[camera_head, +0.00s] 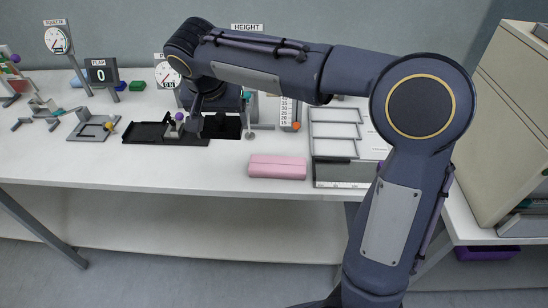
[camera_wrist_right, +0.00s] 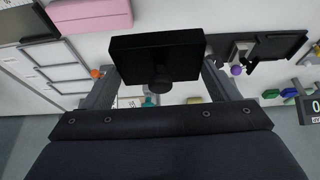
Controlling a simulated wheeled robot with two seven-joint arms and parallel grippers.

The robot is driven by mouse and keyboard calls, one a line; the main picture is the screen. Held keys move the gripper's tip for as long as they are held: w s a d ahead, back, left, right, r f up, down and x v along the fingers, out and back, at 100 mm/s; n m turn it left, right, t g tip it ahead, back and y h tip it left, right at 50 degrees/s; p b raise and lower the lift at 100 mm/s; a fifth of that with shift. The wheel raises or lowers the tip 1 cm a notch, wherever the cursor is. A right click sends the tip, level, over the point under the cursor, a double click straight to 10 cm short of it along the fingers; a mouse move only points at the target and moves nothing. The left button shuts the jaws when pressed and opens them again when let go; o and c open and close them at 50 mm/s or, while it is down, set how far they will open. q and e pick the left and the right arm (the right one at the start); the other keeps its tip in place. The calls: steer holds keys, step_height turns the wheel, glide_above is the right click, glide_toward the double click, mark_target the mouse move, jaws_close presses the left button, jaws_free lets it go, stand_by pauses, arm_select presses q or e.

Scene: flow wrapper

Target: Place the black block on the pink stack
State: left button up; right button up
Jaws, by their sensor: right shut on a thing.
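The black block (camera_wrist_right: 157,56) is a flat dark slab with a round knob on its near side. It sits between the two fingers of my right gripper (camera_wrist_right: 160,76), which is shut on it. In the head view my right gripper (camera_head: 208,122) is low over the back middle of the table, partly hidden by its own arm. A dark patch lies beside it there; I cannot tell if it is the block. The pink stack (camera_head: 278,167) lies near the table's front edge, right of the gripper. It also shows in the right wrist view (camera_wrist_right: 92,14), apart from the block. My left gripper is out of view.
A black tray (camera_head: 140,132) with a purple-knobbed part (camera_head: 180,117) lies left of the gripper. A white-framed rack (camera_head: 335,148) stands right of the pink stack. An orange-knobbed height gauge (camera_head: 290,113) stands behind. The table front left of the pink stack is clear.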

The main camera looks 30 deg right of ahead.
steer(key=s+d+f, duration=0.1)
steer(key=d+f, duration=0.1)
steer(key=d, duration=0.1)
steer(key=s+d+f, duration=0.2)
steer(key=d+f, duration=0.1)
steer(key=d, duration=0.1)
steer(key=s+d+f, duration=0.1)
steer(key=d+f, duration=0.2)
steer(key=d, duration=0.1)
steer(key=shift+s+d+f, duration=0.15)
steer(key=shift+f, duration=0.1)
steer(key=f, duration=0.2)
steer(key=f+b, duration=0.1)
steer(key=shift+s+d+f, duration=0.1)
steer(key=shift+d, duration=0.15)
steer(key=shift+f, duration=0.25)
steer(key=shift+f, duration=0.1)
